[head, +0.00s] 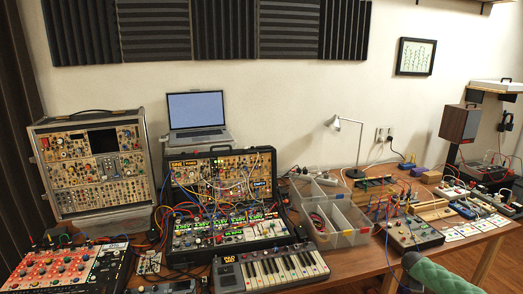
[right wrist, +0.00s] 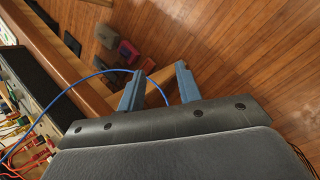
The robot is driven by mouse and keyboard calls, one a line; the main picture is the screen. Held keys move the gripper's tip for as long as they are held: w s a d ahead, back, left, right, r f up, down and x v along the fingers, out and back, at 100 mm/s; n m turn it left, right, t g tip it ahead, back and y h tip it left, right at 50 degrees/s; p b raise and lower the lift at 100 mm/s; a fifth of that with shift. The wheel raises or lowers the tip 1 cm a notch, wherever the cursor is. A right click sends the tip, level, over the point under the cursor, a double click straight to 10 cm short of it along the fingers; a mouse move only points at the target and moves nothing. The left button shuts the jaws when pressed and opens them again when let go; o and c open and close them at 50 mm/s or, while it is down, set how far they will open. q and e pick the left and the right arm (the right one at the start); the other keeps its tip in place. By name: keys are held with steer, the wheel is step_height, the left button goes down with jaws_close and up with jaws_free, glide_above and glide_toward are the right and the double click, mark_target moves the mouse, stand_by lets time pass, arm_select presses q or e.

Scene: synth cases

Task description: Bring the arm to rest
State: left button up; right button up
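My left gripper is in neither view.
The wooden table (head: 345,265) carries modular synth cases (head: 223,196), a small keyboard (head: 270,268), clear bins (head: 342,236), a lamp (head: 358,150) and a patch box (head: 410,236) with loose cables. Floor shows beyond the table.

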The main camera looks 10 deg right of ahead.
steer(key=s+d+f+m+t+h, duration=0.1)
steer(key=s+d+f, duration=0.1)
steer(key=s+f, duration=0.65)
steer(key=s+d+f+t, duration=0.1)
steer(key=s+d+f, duration=0.15)
steer(key=s, duration=1.05)
steer(key=s+d+f+m+t+h, duration=0.1)
steer(key=s+d+f, duration=0.1)
steer(key=s+f, duration=0.6)
steer(key=s+a+f+m+g+y, duration=0.15)
steer(key=s+a+f, duration=0.35)
steer(key=a, duration=0.6)
steer(key=s+a+f+m+y, duration=0.1)
steer(key=s+a+f+y, duration=0.15)
steer(key=a+f, duration=0.7)
steer(key=s+a+f+m+y, duration=0.1)
steer(key=s+a+f, duration=0.25)
steer(key=a, duration=0.95)
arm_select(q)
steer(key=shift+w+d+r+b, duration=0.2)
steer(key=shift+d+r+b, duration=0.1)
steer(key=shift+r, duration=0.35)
arm_select(e)
steer(key=s+a+f+m+y, duration=0.1)
steer(key=a, duration=1.5)
steer(key=s+a+f+y, duration=0.1)
steer(key=a+f+y, duration=0.1)
steer(key=a, duration=1.5)
steer(key=shift+m, duration=0.35)
